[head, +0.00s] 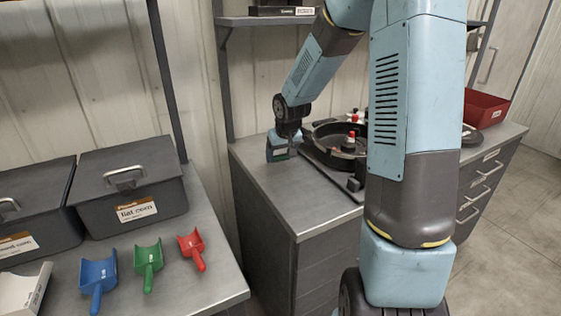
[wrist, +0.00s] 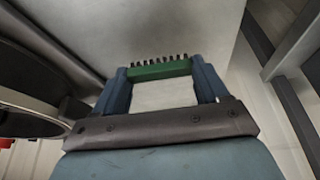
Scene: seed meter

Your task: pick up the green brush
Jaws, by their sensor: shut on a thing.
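The green brush (wrist: 160,70) lies across between the two fingertips of my gripper (wrist: 162,80) in the wrist view, with a row of dark bristles along its far edge. My gripper is shut on it, one finger at each end. In the head view my gripper (head: 280,148) is low at the left end of the grey counter, beside the round black seed meter. The brush is small there, and I cannot tell whether it touches the counter.
The black seed meter (head: 326,150) with red knobs stands right of my gripper, partly behind my arm. A red bin (head: 485,107) sits at the counter's far right. Blue (head: 98,278), green (head: 148,262) and red (head: 192,248) scoops lie on the left bench. The counter's front left (head: 290,200) is clear.

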